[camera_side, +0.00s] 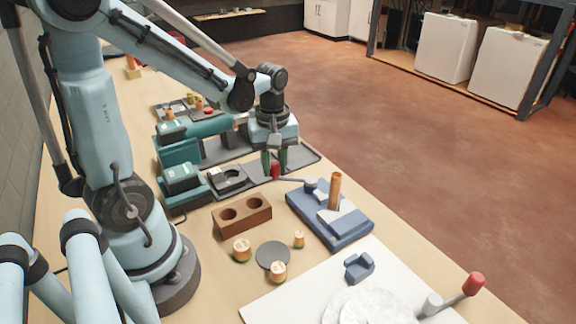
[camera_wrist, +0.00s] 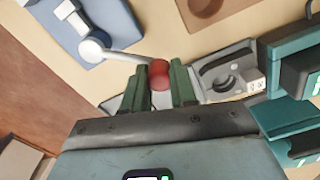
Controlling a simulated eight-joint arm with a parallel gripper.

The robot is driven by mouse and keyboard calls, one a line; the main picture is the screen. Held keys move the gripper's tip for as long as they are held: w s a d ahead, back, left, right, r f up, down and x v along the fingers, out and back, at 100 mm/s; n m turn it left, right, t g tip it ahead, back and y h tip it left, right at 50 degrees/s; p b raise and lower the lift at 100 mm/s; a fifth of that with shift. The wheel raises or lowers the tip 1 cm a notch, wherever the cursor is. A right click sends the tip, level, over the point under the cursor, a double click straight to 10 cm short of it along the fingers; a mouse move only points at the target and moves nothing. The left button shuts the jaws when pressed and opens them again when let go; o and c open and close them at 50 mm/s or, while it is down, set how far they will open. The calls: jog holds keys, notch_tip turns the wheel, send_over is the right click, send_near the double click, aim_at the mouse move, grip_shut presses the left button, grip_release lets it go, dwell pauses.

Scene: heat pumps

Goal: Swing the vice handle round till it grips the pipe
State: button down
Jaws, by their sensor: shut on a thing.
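The blue vice (camera_side: 350,228) lies on the bench with an upright copper pipe (camera_side: 335,190) standing at its pale jaw. Its handle (camera_side: 292,180) runs left from a grey hub (camera_side: 311,184) to a red knob (camera_side: 275,170). My gripper (camera_side: 274,164) points down, its green fingers shut on the red knob. In the wrist view the red knob (camera_wrist: 160,75) sits between the fingertips, with the handle (camera_wrist: 125,57) leading to the hub (camera_wrist: 92,49) on the vice base (camera_wrist: 75,30). Whether the jaw touches the pipe I cannot tell.
A brown two-hole block (camera_side: 242,216), copper fittings (camera_side: 242,249) and a dark disc (camera_side: 273,255) lie near the vice. Green tools (camera_side: 184,185) and a grey tray (camera_side: 300,158) are behind. A white board (camera_side: 300,300) bears another red-knobbed lever (camera_side: 473,284).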

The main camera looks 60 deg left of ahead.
jog(key=w+a+m, duration=0.1)
jog(key=w+m, duration=0.1)
jog(key=m, duration=0.1)
jog(key=shift+a+m, duration=0.3)
jog(key=shift+a, duration=0.05)
jog(key=w+m, duration=0.1)
jog(key=m, duration=0.1)
jog(key=w+a+m, duration=0.1)
jog(key=shift+w+m, duration=0.25)
jog(key=shift+m, duration=0.15)
jog(key=w+m, duration=0.3)
jog(key=m, duration=0.1)
jog(key=shift+w+d+m, duration=0.2)
jog(key=shift+w+m, duration=0.45)
jog(key=shift+m, duration=0.3)
jog(key=shift+w+d+m, duration=0.15)
jog(key=shift+w+m, duration=0.45)
jog(key=shift+m, duration=0.35)
jog(key=shift+d, duration=0.1)
jog(key=c, duration=0.9)
grip_release()
jog(key=shift+r, duration=0.1)
notch_tip(320, 180, up, 12)
